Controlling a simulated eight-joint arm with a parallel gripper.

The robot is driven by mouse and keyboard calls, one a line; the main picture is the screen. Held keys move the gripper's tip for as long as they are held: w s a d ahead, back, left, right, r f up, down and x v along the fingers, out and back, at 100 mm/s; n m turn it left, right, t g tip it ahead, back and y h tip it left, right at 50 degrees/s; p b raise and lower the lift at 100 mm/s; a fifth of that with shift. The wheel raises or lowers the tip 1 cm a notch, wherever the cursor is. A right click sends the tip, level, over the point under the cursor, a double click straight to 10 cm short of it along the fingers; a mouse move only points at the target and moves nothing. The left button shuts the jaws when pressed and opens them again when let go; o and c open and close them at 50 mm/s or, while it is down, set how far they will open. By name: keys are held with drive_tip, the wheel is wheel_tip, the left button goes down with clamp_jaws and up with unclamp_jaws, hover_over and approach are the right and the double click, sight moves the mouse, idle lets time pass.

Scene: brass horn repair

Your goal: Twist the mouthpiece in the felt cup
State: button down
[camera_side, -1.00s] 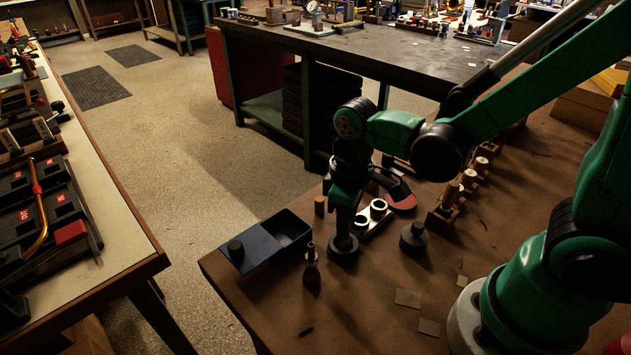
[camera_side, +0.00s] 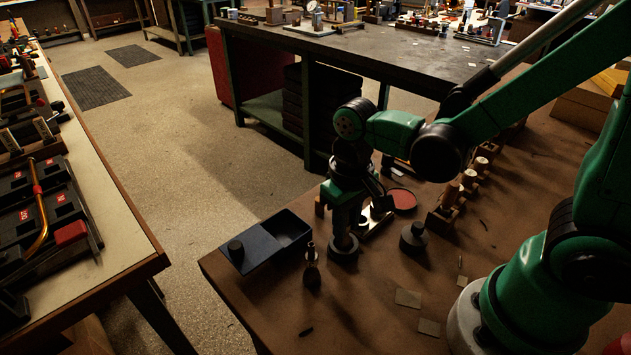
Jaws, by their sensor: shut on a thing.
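My gripper (camera_side: 344,236) points straight down over a dark round cup (camera_side: 344,254) on the brown bench, which I take for the felt cup. Its jaws are shut low at the cup's mouth. The mouthpiece between them is hidden by the fingers and too small to make out, so I cannot see how deep it sits. The cup stands upright on the bench.
A slim metal piece on a dark base (camera_side: 312,273) stands close left of the cup. A black tray (camera_side: 262,252) is beyond it. A dark knobbed weight (camera_side: 413,239), a red-topped disc (camera_side: 402,199) and wooden pegs (camera_side: 451,193) stand right. The bench front is mostly clear.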

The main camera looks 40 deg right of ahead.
drive_tip(key=m, duration=0.3)
drive_tip(key=m, duration=0.4)
idle(0.3)
drive_tip(key=n, duration=0.3)
drive_tip(key=shift+n, duration=0.4)
drive_tip(key=n, duration=0.4)
